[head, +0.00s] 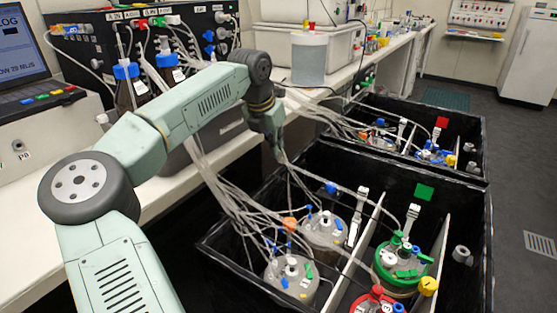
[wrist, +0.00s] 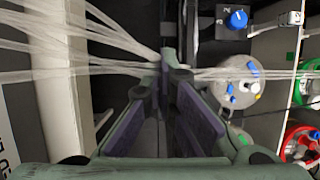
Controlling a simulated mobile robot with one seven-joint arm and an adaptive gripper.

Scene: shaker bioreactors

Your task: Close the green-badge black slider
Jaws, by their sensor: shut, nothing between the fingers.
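The green-badge black slider is a large open-topped black tray (head: 489,228) at the front right of the head view, standing out from the bench. Several lidded vessels with tubes sit inside, including a green-ringed vessel (head: 403,264) and a red-ringed vessel (head: 375,301). My gripper (head: 279,153) is above the tray's far left part, among the tubes, apparently apart from the badge. In the wrist view my gripper (wrist: 167,68) is shut and empty, with tubes crossing near its tips. Contact with the tray cannot be told.
A second black tray (head: 484,150) with a red badge (head: 441,122) lies behind. The white bench (head: 160,189) runs along the left with a laptop and bottles. Many loose clear tubes (head: 222,180) hang between bench and trays. Dark floor on the right is clear.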

